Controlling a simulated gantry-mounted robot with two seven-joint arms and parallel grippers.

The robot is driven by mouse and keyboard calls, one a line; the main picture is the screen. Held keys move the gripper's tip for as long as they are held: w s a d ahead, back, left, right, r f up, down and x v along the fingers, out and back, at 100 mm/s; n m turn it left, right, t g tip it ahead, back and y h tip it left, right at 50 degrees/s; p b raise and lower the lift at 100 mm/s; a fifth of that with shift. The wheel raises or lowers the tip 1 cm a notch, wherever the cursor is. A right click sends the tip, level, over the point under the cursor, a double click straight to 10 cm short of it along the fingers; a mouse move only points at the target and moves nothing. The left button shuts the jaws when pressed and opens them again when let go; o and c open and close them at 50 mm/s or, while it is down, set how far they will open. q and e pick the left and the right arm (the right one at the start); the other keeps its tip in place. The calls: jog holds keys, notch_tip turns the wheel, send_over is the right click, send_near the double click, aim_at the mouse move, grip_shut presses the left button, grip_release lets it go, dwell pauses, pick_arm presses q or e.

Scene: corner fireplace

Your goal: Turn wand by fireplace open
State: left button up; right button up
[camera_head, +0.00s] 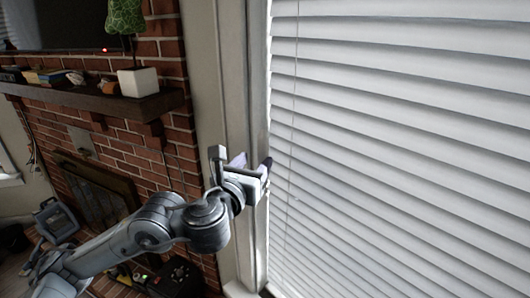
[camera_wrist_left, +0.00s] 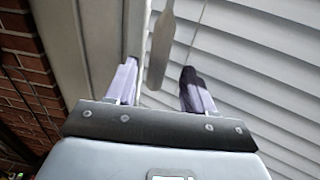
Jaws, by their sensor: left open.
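The wand (camera_wrist_left: 161,45) is a pale grey, flat-looking rod hanging beside the window blind (camera_head: 400,140). In the left wrist view its lower end shows between the two fingers of my left gripper (camera_wrist_left: 159,72), with gaps on both sides. I cannot tell how far ahead of the fingertips it is. In the head view my left gripper (camera_head: 254,163) is open at the window frame's edge, and I cannot make out the wand there. The fireplace (camera_head: 100,200) is at the left. My right gripper is not in view.
A thin cord (camera_head: 294,90) hangs in front of the slats, right of the gripper. The window trim (camera_head: 232,80) stands close behind the gripper. A mantel (camera_head: 100,102) with a potted plant (camera_head: 137,82) juts out at upper left.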

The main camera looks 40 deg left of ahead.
aim_at(266, 147)
pick_arm(q)
jog(key=b+x, duration=0.1)
jog(key=x, duration=0.7)
jog(key=shift+w+a+b, duration=0.15)
jog(key=shift+w+b, duration=0.15)
jog(key=shift+b, duration=0.1)
jog(key=c, duration=1)
